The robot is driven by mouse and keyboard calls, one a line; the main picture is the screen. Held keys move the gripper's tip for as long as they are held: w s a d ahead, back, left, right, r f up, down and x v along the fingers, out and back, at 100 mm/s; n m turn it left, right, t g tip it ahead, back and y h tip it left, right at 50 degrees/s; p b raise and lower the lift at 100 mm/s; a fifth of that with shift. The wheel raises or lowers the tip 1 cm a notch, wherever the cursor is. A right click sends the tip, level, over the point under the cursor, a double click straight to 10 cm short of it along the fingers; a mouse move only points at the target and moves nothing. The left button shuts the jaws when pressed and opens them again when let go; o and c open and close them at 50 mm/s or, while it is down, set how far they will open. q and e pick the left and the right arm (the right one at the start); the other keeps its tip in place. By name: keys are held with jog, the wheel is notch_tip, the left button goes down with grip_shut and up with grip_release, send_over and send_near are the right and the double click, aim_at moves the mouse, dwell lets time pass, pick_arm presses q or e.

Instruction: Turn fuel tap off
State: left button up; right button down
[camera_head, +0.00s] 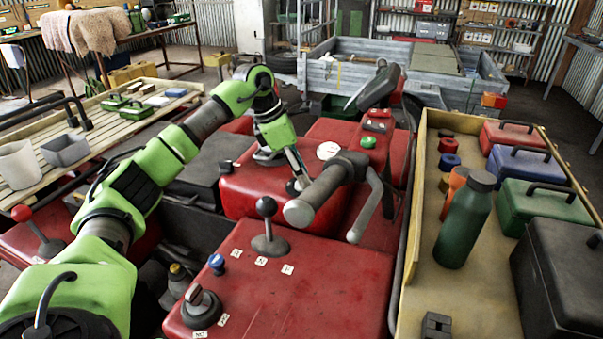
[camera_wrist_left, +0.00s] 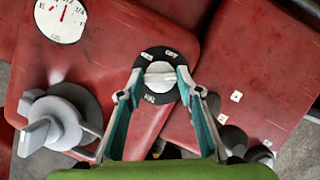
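The fuel tap is probably the pale grey knob on a round black dial (camera_wrist_left: 160,75) on the red bodywork in the left wrist view. Its bar lies roughly left to right. Small white labels sit around the dial, too small to read surely. My left gripper (camera_wrist_left: 160,80) is open, with one fingertip on each side of the knob. I cannot tell whether the fingertips touch it. In the head view my left gripper (camera_head: 297,182) points down at the red body beside the handlebar grip, and the tap is hidden there. My right gripper is not in view.
A grey cap (camera_wrist_left: 50,125) and a white fuel gauge (camera_wrist_left: 61,20) sit near the dial. The black handlebar grip (camera_head: 325,190) and its lever (camera_head: 367,207) are close on the right. A black-knobbed gear lever (camera_head: 267,207) stands nearer. A bench with a green bottle (camera_head: 465,225) is at right.

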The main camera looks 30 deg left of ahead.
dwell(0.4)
pick_arm(q)
jog(key=n+y, duration=0.1)
jog(key=n, duration=0.2)
jog(key=n+t+y+p, duration=0.1)
jog(key=n, duration=0.1)
jog(key=shift+s+d+n, duration=0.1)
jog(key=shift+d+n, duration=0.1)
jog(key=shift+n, duration=0.2)
jog(key=n+y, duration=0.2)
jog(key=n, duration=0.3)
jog(key=shift+d+n, duration=0.15)
jog(key=shift+n, duration=0.25)
jog(key=o, duration=1.1)
jog(key=v, duration=1.2)
jog(key=shift+d, duration=0.2)
jog(key=shift+f, duration=0.1)
